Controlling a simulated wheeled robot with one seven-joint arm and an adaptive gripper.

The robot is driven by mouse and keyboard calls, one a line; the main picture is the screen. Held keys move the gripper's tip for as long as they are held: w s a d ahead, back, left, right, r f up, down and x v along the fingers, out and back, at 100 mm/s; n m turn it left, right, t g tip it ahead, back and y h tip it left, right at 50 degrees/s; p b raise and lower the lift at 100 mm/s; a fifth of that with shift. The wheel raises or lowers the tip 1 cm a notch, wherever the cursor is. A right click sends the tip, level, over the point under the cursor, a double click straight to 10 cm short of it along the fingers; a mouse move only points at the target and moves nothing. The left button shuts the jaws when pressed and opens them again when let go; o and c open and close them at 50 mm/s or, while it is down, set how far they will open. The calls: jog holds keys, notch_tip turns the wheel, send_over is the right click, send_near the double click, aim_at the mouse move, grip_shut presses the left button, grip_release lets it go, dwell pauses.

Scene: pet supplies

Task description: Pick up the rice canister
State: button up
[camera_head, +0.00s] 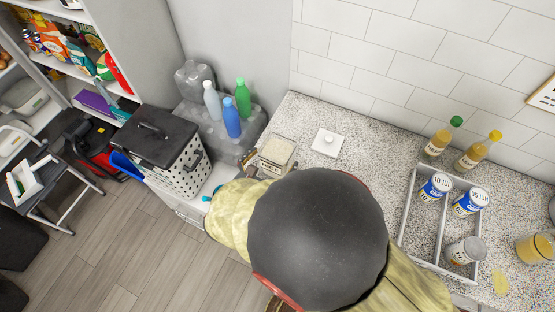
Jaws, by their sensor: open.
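A square, pale-topped container (277,152), which looks like the rice canister, stands at the left end of the speckled counter (365,160). Its top shows cream-white, and its lower front is partly covered by a large dark rounded shape and beige fabric-like parts in the foreground. A small grey piece shows at its left side; I cannot tell whether it belongs to the container. A white square lid-like piece (327,142) with a knob lies to its right, apart from it. My gripper cannot be made out; the foreground shape hides that area.
A white divided crate (407,208) at the right holds blue-and-white tubs (434,187) and a jar (465,251). Two bottles (478,150) stand behind it. Bottles (232,118) and a dotted bin (180,172) stand left of the counter. Counter around the lid is clear.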

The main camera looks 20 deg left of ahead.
aim_at(283, 148)
jog(key=shift+x, duration=1.6)
jog(key=shift+c, duration=1.3)
jog(key=c, duration=1.1)
jog(key=shift+a, duration=0.1)
